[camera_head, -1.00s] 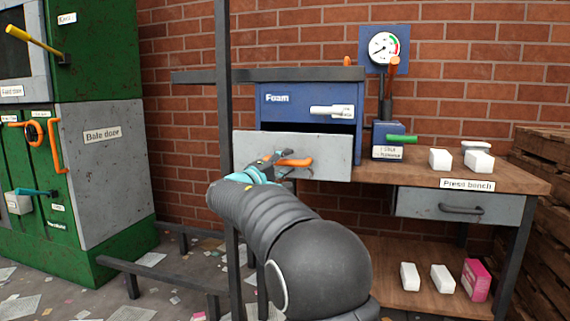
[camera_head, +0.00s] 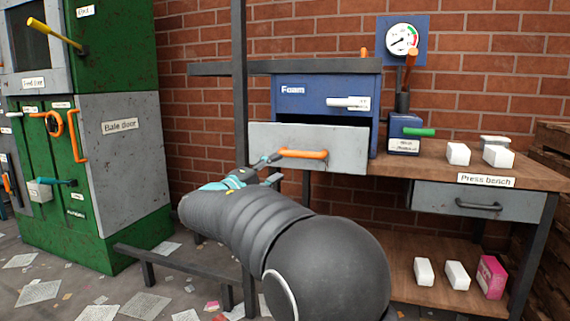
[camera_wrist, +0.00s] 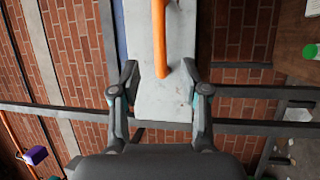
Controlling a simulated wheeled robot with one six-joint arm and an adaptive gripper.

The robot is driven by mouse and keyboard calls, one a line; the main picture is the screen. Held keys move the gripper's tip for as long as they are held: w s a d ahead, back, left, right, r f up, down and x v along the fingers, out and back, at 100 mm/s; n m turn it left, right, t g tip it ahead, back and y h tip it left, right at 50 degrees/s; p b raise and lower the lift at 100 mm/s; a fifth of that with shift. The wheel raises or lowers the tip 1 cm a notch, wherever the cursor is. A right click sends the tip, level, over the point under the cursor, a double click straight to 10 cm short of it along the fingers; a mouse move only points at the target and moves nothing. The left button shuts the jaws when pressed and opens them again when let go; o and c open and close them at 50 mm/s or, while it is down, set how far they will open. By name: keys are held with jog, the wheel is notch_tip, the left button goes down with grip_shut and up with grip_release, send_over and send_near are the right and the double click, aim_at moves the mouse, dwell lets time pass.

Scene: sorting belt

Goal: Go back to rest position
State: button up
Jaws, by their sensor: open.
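My gripper (camera_head: 262,168) is at the left end of the orange handle (camera_head: 302,153) on the grey drawer front (camera_head: 335,161), under the blue Foam cabinet (camera_head: 325,98). The drawer stands pulled out, with a dark gap above its front. In the wrist view my gripper (camera_wrist: 163,85) is open and empty, its two fingers apart. The orange handle (camera_wrist: 159,35) and the grey drawer front (camera_wrist: 178,90) lie beyond and between the fingers in that view. The handle is not gripped.
The press bench (camera_head: 535,174) at right bears white blocks and a gauge (camera_head: 402,39). A green machine (camera_head: 125,215) stands at left, with a low dark rail (camera_head: 180,264) before it. A dark upright post (camera_head: 240,100) is close to my arm. Papers litter the floor.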

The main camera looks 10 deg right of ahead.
jog(key=shift+s+a+f, duration=0.1)
jog(key=shift+s+a, duration=0.25)
jog(key=shift+a, duration=0.1)
